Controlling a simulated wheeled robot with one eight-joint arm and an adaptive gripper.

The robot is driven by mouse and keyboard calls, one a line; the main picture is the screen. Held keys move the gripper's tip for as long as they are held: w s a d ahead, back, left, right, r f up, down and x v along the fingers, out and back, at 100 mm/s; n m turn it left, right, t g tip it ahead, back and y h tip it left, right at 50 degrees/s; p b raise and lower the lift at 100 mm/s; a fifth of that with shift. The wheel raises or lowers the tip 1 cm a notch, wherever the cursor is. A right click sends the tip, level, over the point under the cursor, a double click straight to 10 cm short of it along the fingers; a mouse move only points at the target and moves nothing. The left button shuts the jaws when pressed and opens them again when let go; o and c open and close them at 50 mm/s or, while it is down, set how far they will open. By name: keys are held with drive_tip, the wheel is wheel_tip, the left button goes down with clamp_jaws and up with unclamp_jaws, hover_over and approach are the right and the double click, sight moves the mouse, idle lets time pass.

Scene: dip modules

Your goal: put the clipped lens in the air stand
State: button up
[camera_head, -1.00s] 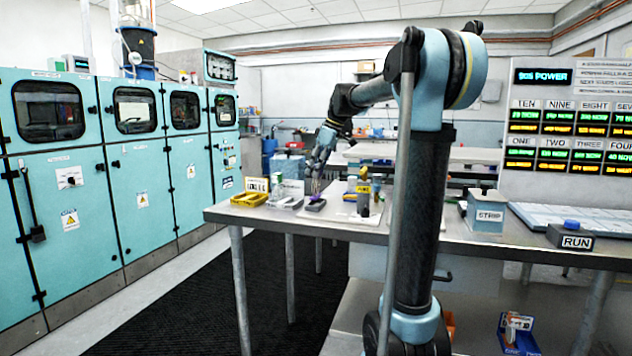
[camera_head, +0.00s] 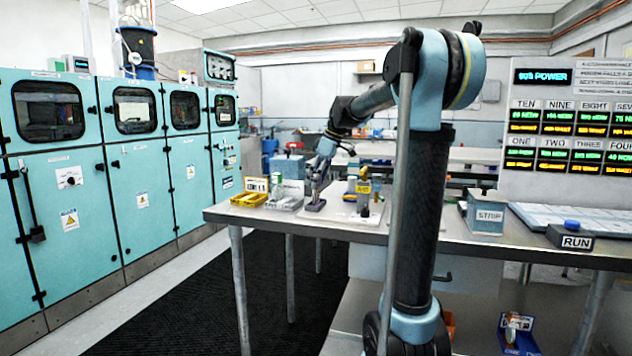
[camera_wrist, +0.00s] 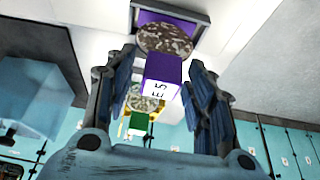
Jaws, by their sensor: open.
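In the wrist view, a purple clip (camera_wrist: 163,72) with a printed white face sits between my fingers, with a mottled round lens (camera_wrist: 163,40) at its far end. My gripper (camera_wrist: 163,65) is open around the clip; I cannot tell whether a finger touches it. A grey-framed holder (camera_wrist: 203,14) with a purple inside lies just beyond the lens; I cannot tell if they touch. Behind is a green and yellow clip (camera_wrist: 138,122) with another lens (camera_wrist: 143,102). In the head view, my gripper (camera_head: 316,188) is low over a small dark holder (camera_head: 315,206). I cannot identify the air stand for certain.
The steel table (camera_head: 260,219) carries a yellow tray (camera_head: 249,199) at left and several small upright items right of my gripper. A STRIP box (camera_head: 487,214) and RUN button box (camera_head: 571,238) stand farther right. A grey panel (camera_wrist: 40,50) fills the wrist view's upper left.

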drive_tip(key=shift+r, duration=0.1)
drive_tip(key=v, duration=1.2)
drive_tip(key=shift+s+a, duration=0.1)
